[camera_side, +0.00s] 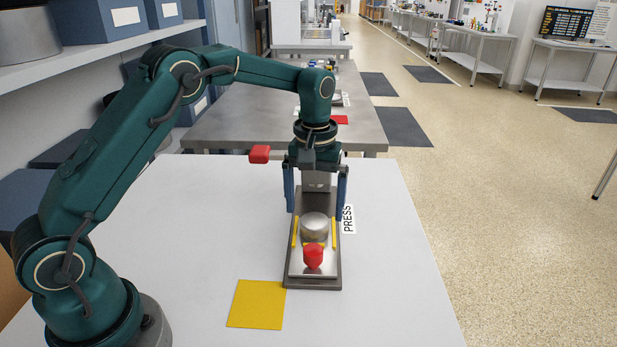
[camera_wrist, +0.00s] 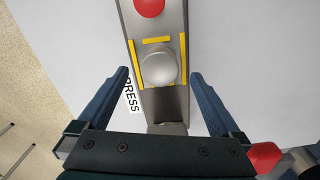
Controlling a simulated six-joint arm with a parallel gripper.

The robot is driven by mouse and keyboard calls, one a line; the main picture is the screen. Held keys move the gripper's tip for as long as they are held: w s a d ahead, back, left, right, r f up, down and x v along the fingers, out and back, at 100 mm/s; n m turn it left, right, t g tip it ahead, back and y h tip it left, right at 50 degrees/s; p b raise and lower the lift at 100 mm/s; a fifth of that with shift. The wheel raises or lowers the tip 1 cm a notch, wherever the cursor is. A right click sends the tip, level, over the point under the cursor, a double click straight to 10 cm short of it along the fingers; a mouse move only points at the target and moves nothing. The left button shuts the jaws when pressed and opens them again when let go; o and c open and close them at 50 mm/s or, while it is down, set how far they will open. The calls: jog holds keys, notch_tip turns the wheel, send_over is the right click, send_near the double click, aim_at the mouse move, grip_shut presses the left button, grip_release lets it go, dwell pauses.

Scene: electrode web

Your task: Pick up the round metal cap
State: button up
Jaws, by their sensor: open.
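The round metal cap (camera_side: 314,226) is a silver disc lying on the press base, between yellow marks. It also shows in the wrist view (camera_wrist: 159,66), near the middle and ahead of my fingertips. My gripper (camera_side: 317,205) points down above the press, its two blue fingers wide apart. In the wrist view my gripper (camera_wrist: 160,75) is open and empty, with one finger on each side of the press strip. The press (camera_side: 313,283) is a long grey plate on the white table. No finger visibly touches the cap.
A red knob (camera_side: 313,257) stands on the press just in front of the cap. A yellow square (camera_side: 256,304) lies left of the press. A PRESS label (camera_side: 348,219) lies to its right. A red block-like part (camera_side: 260,154) is behind, left of my gripper.

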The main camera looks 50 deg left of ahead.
aim_at(314, 221)
jog(key=shift+f, duration=1.85)
jog(key=shift+r, duration=0.15)
grip_shut()
